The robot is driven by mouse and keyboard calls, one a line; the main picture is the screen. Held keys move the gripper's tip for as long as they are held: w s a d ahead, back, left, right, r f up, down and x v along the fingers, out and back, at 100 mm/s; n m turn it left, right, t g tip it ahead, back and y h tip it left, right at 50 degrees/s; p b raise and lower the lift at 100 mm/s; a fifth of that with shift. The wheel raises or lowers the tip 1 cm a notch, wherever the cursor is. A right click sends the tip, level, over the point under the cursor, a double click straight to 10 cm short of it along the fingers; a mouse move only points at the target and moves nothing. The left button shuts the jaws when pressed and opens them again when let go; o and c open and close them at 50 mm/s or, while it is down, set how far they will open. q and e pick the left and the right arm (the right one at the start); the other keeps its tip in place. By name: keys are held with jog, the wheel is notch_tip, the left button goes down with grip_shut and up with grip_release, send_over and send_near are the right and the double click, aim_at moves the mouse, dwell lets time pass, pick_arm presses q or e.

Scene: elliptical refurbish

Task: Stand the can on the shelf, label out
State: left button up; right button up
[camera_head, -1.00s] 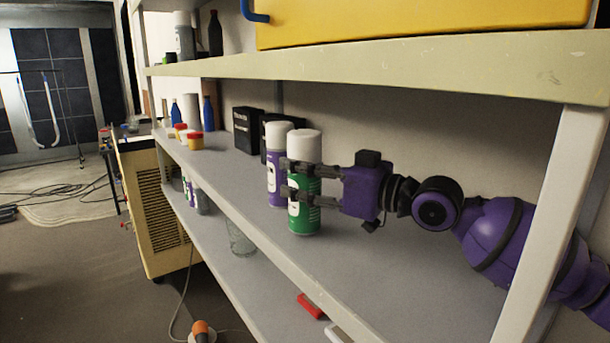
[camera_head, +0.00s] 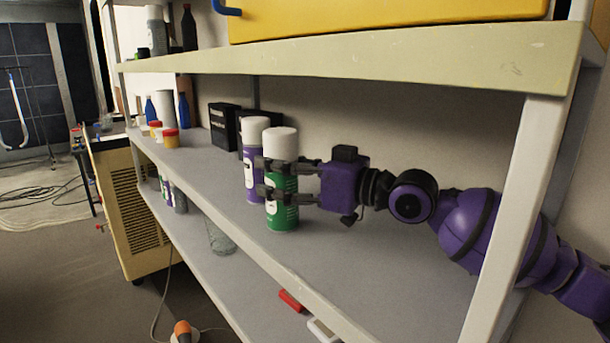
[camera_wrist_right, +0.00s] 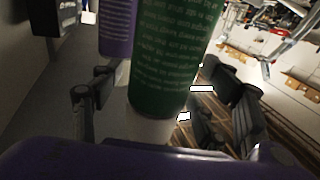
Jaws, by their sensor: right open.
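The green can (camera_head: 281,215) with a white cap stands upright on the middle shelf (camera_head: 350,260). A white label patch shows on its left front side, with small print to the right of it. My right gripper (camera_head: 264,178) reaches in from the right, its fingers around the upper part of the can, and is open. In the right wrist view the green can (camera_wrist_right: 172,60) is between the finger pads; whether they touch it is unclear. A purple can (camera_head: 250,180) with a white cap stands close behind it, to the left. My left gripper is out of view.
A black box (camera_head: 223,127) and small red-and-yellow jars (camera_head: 170,138) stand farther left on this shelf. The upper shelf (camera_head: 350,57) is overhead, and a white post (camera_head: 515,200) stands at the right, in front of my arm. A glass (camera_head: 218,238) is on the lower shelf.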

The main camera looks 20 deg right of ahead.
jog(key=v, duration=0.2)
jog(key=b+v, duration=0.1)
jog(key=v, duration=0.3)
jog(key=shift+s+d+f+b, duration=0.15)
jog(key=shift+s+f+b, duration=0.05)
jog(key=shift+f+b, duration=0.15)
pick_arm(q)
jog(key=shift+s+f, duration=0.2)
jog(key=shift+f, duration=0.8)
pick_arm(e)
send_near(296, 176)
jog(key=shift+w+a+r, duration=0.25)
jog(key=shift+w+a, duration=0.15)
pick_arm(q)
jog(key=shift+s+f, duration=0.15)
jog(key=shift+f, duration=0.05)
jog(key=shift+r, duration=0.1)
